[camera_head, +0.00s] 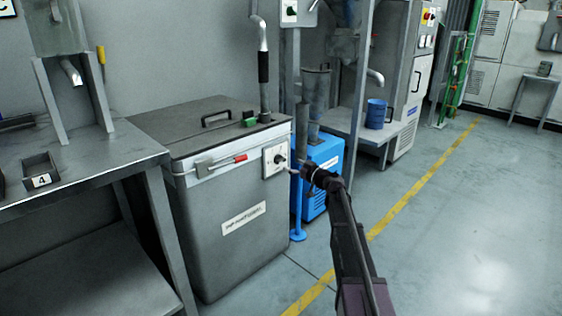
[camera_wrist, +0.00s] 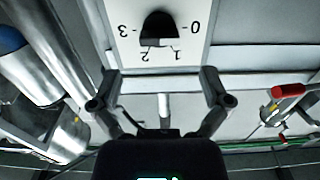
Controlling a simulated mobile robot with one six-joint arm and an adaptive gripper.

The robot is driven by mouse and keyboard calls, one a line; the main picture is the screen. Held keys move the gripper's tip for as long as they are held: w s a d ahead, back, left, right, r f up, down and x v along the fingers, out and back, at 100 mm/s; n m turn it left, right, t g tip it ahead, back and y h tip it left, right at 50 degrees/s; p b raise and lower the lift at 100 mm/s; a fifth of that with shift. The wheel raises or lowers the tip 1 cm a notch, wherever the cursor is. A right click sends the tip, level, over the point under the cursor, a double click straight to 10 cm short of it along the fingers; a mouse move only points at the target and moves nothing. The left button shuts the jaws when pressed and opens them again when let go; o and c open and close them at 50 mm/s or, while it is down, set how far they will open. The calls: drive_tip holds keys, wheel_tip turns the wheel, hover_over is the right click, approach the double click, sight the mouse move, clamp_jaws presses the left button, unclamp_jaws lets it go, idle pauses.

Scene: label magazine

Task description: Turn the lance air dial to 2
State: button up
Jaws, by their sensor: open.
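The dial is a black knob (camera_wrist: 159,27) on a white plate (camera_wrist: 190,55) marked 0, 1, 2 and 3, seen upside down at the top of the wrist view. Which mark the knob points to is not clear. In the head view the dial plate (camera_head: 269,164) sits at the upper right of the grey cabinet's front, with its dark knob (camera_head: 280,160). My gripper (camera_wrist: 160,78) is open and empty, its two fingers apart below the knob in the wrist view. In the head view my gripper (camera_head: 297,170) is just right of the plate, apart from the knob.
The grey cabinet (camera_head: 235,250) has a lid handle (camera_head: 216,118) and a red-tipped lever (camera_head: 240,158) left of the dial. A blue unit (camera_head: 325,155) and a blue post (camera_head: 297,215) stand close on the right. A steel table (camera_head: 80,155) is at left. Open floor lies right.

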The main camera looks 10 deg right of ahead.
sight(282, 161)
drive_tip(key=shift+x, duration=3.05)
drive_tip(key=c, duration=1.1)
drive_tip(key=shift+a, duration=0.15)
drive_tip(key=shift+c, duration=0.3)
